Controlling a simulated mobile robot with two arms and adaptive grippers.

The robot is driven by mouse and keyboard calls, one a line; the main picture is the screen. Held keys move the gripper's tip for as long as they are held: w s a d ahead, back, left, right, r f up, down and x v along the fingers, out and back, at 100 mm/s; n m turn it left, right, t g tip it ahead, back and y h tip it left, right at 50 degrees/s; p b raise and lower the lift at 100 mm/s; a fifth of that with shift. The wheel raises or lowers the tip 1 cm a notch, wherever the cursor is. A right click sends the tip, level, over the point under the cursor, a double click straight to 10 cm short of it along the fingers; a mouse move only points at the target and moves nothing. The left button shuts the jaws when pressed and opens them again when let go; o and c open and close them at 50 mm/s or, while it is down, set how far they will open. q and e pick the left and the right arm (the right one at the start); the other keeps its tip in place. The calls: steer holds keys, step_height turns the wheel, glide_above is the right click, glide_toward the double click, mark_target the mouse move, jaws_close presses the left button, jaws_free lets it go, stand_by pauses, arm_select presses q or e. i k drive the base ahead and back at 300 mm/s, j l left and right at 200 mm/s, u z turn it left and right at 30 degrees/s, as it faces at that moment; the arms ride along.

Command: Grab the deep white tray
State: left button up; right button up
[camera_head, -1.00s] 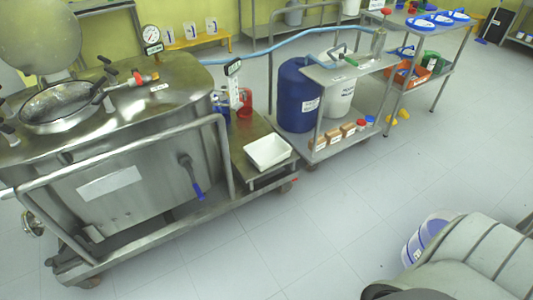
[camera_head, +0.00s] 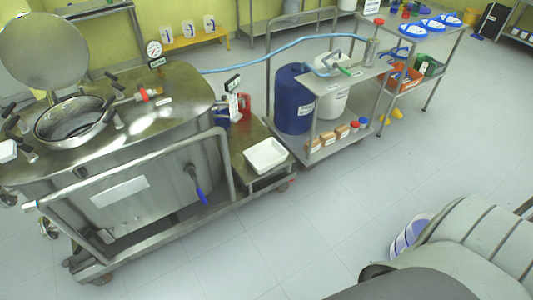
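The deep white tray (camera_head: 266,156) is a rectangular white container, open at the top. It sits on the low metal shelf at the right end of the steel reactor cart, near the middle of the head view. Nothing covers it. A grey arm of mine fills the lower right corner, well apart from the tray. Neither gripper can be made out in the view.
The steel reactor (camera_head: 130,115) with its guard rail stands left of the tray. Behind the tray are a red container (camera_head: 244,105) and, to the right, a trolley with a blue drum (camera_head: 294,98). The floor (camera_head: 300,225) in front is clear.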

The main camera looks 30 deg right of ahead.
mark_target(262, 157)
steer(key=i+l, duration=0.25)
steer(key=l, duration=0.25)
steer(key=i+l+z, duration=0.1)
steer(key=i+l, duration=0.15)
steer(key=l, duration=0.2)
steer(key=i+l, duration=0.25)
steer(key=l, duration=0.2)
steer(key=i+l+z, duration=0.1)
steer(key=i+l, duration=0.15)
steer(key=l, duration=0.25)
